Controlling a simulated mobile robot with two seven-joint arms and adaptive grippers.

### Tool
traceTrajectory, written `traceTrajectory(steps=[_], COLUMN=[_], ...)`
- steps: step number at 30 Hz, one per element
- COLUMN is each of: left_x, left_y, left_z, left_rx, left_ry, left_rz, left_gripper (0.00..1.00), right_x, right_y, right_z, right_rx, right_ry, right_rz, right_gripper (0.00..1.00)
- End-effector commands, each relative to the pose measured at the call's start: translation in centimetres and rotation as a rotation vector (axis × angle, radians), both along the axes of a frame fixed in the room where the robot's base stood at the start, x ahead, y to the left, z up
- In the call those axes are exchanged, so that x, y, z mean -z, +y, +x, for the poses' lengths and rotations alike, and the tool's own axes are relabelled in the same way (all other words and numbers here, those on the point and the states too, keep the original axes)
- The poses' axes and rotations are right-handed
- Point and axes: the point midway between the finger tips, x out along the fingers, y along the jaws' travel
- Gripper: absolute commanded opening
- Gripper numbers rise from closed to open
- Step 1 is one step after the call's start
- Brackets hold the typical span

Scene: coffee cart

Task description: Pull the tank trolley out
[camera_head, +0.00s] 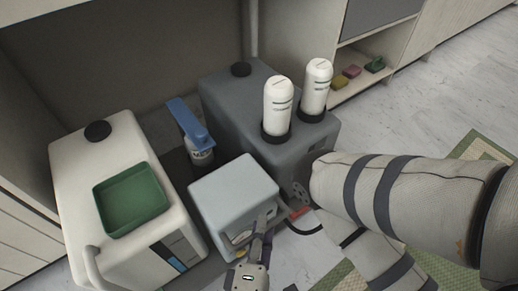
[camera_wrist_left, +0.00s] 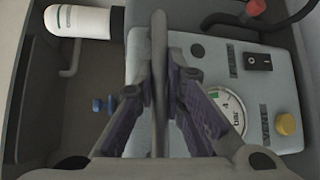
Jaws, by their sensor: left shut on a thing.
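A pale blue-grey box unit (camera_head: 228,192), which looks like the tank trolley, stands between a white tank and a dark grey tank. In the left wrist view its panel (camera_wrist_left: 238,52) shows a round gauge (camera_wrist_left: 229,108), a black switch and a yellow knob. A thin straight bar (camera_wrist_left: 158,28) runs along the unit. My left gripper (camera_wrist_left: 157,98) is shut on this bar, with a finger on each side. In the head view the left gripper (camera_head: 262,232) is at the unit's front, low in the picture. My right gripper is not in view.
A white tank (camera_head: 75,190) with a green tray (camera_head: 160,202) stands left. A dark grey tank (camera_head: 225,92) with two white bottles (camera_head: 278,105) stands right. A blue-topped bottle (camera_head: 187,122) is behind. Bare floor (camera_head: 440,110) lies right, with a green-bordered mat (camera_head: 470,146).

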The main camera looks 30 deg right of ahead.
Motion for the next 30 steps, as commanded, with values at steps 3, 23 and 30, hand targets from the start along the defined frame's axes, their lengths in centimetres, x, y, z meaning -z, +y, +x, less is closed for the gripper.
traceTrajectory(steps=[3, 23, 30], left_x=[-0.1, -0.1, -4.4], left_y=[0.0, 0.0, -0.1], left_z=[-0.1, -0.1, 0.0], left_rx=[-0.001, -0.001, 0.001], left_ry=[0.000, 0.000, -0.002], left_rz=[-0.003, -0.001, -0.007], left_gripper=[0.00, 0.31, 0.31], right_x=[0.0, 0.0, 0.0], right_y=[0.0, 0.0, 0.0], right_z=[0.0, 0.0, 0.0], right_rx=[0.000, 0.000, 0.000], right_ry=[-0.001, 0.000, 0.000], right_rz=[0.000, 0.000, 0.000], right_gripper=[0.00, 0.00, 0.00])
